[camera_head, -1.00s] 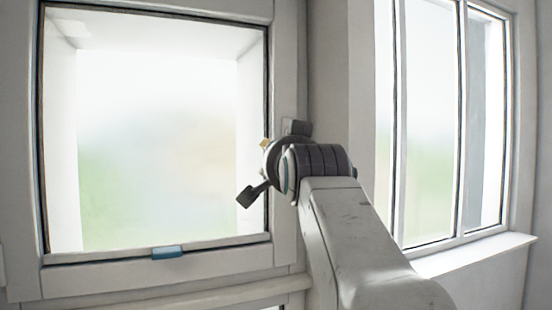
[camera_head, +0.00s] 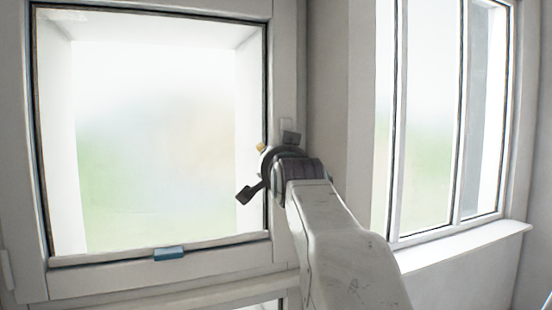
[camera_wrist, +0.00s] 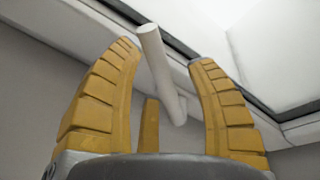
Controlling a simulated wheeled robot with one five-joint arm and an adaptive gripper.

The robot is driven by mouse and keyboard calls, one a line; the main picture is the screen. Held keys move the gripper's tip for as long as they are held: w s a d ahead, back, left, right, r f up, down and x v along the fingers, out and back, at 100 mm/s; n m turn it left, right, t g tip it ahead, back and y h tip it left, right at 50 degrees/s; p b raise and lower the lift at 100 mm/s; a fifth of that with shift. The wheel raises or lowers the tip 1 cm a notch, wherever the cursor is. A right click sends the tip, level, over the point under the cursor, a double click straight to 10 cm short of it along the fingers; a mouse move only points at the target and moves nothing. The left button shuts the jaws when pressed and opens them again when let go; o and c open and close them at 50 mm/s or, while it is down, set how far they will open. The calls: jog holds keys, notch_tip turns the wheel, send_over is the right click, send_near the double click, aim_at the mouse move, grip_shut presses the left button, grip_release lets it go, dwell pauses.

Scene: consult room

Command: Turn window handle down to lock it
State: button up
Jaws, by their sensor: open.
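The window handle (camera_wrist: 161,70) is a pale rod in the wrist view, slanting between my gripper's yellow fingers. My gripper (camera_wrist: 163,55) is open, with one finger left of the rod and another right of it. A third finger stands low behind. The rod looks clear of the right finger; whether it touches the left one I cannot tell. In the head view my wrist hides most of my gripper and the handle. Only a bit of yellow finger shows there, by the right side of the window frame (camera_head: 287,60).
The window pane (camera_head: 155,140) fills the left of the head view. A blue piece (camera_head: 168,253) sits on its lower frame. A second window (camera_head: 430,120) with a white sill (camera_head: 470,243) stands on the right wall.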

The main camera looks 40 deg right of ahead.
jog(key=shift+c, duration=0.3)
grip_shut()
dwell(0.3)
